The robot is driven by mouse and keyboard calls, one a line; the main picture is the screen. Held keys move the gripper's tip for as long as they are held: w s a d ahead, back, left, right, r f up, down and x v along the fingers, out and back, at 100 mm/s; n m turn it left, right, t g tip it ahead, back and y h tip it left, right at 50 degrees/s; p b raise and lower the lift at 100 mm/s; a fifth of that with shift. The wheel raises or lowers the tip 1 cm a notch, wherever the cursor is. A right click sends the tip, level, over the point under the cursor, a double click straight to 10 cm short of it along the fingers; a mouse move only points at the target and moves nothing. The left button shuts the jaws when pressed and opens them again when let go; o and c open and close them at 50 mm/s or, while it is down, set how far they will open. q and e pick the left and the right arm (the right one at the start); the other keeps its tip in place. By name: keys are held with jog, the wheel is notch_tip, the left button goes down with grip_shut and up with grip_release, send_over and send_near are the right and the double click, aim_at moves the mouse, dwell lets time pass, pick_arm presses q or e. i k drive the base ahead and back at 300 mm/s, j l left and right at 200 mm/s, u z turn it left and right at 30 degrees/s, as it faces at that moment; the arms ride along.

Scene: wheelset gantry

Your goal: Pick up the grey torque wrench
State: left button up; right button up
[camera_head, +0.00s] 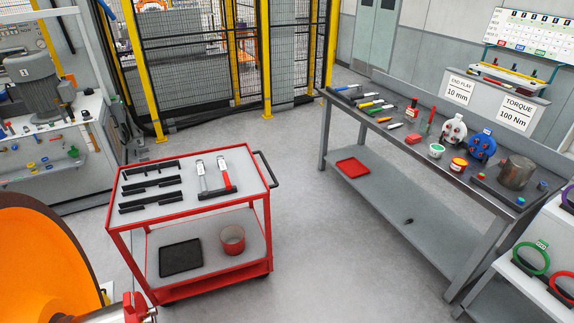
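Two slim tools with silver-grey shafts lie side by side on the right half of the red cart's top (247,165). The left one (201,176) and the right one (224,171) each have a pale upper end with small markings. Their near ends meet a black piece with a red part at its right. I cannot tell for sure which of them is the grey torque wrench. Neither of my grippers is in view, and nothing is seen touching the tools.
Several black holders (150,183) lie on the cart's left half. Its lower shelf holds a black tray (180,258) and a red bin (232,240). A long workbench (400,150) with many tools stands at right. An orange wheel (40,265) fills the lower left. Floor between cart and bench is clear.

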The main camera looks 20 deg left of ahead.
aim_at(200, 167)
jog(key=i+j+z, duration=0.1)
jog(key=z, duration=1.65)
jog(key=i+j+z, duration=0.2)
jog(key=j, duration=0.3)
jog(key=j+z, duration=0.15)
jog(key=j, duration=0.4)
jog(key=j+u, duration=0.9)
jog(key=j, duration=0.2)
jog(key=i+j+u, duration=0.1)
jog(key=j+u, duration=0.35)
jog(key=j, duration=0.1)
